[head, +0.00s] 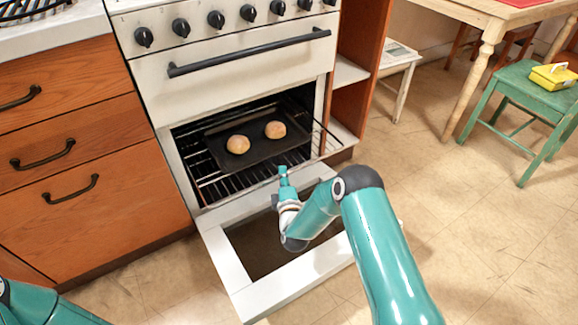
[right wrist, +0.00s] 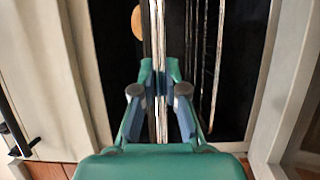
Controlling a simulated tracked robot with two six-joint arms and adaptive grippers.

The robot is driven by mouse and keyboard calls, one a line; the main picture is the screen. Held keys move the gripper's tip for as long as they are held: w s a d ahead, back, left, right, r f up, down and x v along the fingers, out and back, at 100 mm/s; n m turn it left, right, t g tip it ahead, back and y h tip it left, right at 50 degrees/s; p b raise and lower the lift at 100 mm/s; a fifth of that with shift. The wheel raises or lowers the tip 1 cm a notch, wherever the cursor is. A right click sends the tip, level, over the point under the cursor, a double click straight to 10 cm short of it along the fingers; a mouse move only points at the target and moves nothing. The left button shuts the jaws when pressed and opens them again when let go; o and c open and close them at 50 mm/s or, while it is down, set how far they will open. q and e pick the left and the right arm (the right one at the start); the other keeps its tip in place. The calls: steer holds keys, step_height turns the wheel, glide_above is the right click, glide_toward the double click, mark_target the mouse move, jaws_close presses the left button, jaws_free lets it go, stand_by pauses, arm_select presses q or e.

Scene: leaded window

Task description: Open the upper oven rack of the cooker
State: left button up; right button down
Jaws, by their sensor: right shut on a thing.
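The cooker (head: 225,80) has its oven door (head: 315,262) folded down. The upper oven rack (head: 240,182) is a dark wire rack, and part of it sticks out past the oven opening. A dark baking tray (head: 255,155) with two round buns lies on it. My right gripper (head: 284,172) is at the rack's front edge, above the open door. In the right wrist view the fingers (right wrist: 160,85) are shut on the rack's front bars (right wrist: 155,40). My left arm shows at the lower left; its gripper is out of view.
Brown drawers (head: 85,150) stand left of the cooker, and an open shelf unit (head: 350,75) stands right of it. A green chair (head: 530,105) and a wooden table (head: 480,20) are at the far right. The floor between is clear.

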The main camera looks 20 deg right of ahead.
steer(key=shift+s+d+f, duration=0.1)
steer(key=shift+s+f, duration=0.15)
steer(key=shift+s, duration=0.25)
steer(key=c, duration=1.2)
jaws_free()
steer(key=shift+r, duration=0.1)
steer(key=v, duration=1.2)
